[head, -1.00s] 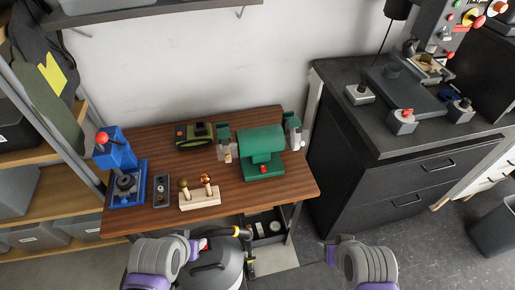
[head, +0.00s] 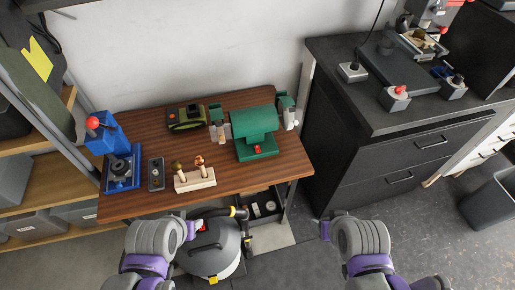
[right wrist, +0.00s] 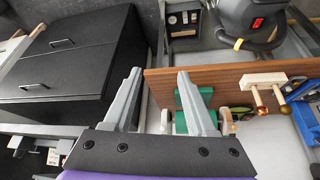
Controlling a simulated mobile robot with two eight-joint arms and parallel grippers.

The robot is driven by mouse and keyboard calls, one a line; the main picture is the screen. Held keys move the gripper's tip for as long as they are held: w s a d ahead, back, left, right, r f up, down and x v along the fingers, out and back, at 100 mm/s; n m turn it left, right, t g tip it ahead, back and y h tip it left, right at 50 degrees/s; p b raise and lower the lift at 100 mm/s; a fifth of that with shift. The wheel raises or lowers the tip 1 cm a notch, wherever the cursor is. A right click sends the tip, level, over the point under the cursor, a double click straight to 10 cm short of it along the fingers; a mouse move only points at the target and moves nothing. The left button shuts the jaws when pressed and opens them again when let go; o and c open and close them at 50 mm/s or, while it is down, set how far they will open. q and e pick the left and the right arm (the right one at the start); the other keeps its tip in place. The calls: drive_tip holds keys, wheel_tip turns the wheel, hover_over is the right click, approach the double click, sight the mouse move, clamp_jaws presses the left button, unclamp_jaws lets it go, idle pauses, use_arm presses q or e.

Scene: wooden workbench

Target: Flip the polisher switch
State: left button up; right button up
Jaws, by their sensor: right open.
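The green polisher (head: 256,122) stands at the right end of the wooden workbench (head: 225,184), with a small red switch (head: 257,146) on the front of its base. The polisher shows partly in the right wrist view (right wrist: 181,122), behind one finger; I cannot make out its switch there. My right gripper (head: 325,229) is in front of the bench, right of and apart from the polisher. In the right wrist view its fingers (right wrist: 159,82) are spread with nothing between them. My left gripper (head: 193,229) is low in front of the bench; its fingers are too unclear to tell.
A blue press (head: 121,165), a grey switch box (head: 156,174), a wooden block with knobbed pegs (head: 195,181) and a green-black device (head: 186,116) share the bench. A grey vacuum (head: 212,250) stands below. A black cabinet (head: 390,160) is at the right.

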drive_tip(key=shift+w+f, duration=0.1)
drive_tip(key=c, duration=0.3)
drive_tip(key=shift+t, duration=0.8)
drive_tip(key=w+b, duration=0.1)
drive_tip(key=w+f+b, duration=0.1)
drive_tip(key=w, duration=0.1)
drive_tip(key=w+a+f+b, duration=0.1)
drive_tip(key=shift+w+f, duration=0.2)
drive_tip(key=shift+w, duration=0.15)
clamp_jaws()
use_arm(q)
wheel_tip(320, 180, down, 20)
drive_tip(key=s+b, duration=0.1)
drive_tip(key=b, duration=1.3)
drive_tip(key=shift+s+g, duration=0.4)
use_arm(e)
drive_tip(key=w+a+f+n+t+y, duration=0.1)
drive_tip(key=w+a+f+t, duration=0.2)
drive_tip(key=w, duration=0.4)
drive_tip(key=w+a+f+n+t+y, duration=0.1)
drive_tip(key=w+a+f+t, duration=0.2)
drive_tip(key=w+a, duration=0.3)
drive_tip(key=w+a+f+n+t+y, duration=0.1)
drive_tip(key=w+a+f+t+y, duration=0.1)
drive_tip(key=w, duration=0.6)
drive_tip(key=shift+a+f+t, duration=0.5)
drive_tip(key=shift+a+f, duration=0.25)
drive_tip(key=shift+a, duration=0.45)
use_arm(q)
drive_tip(key=shift+r, duration=0.1)
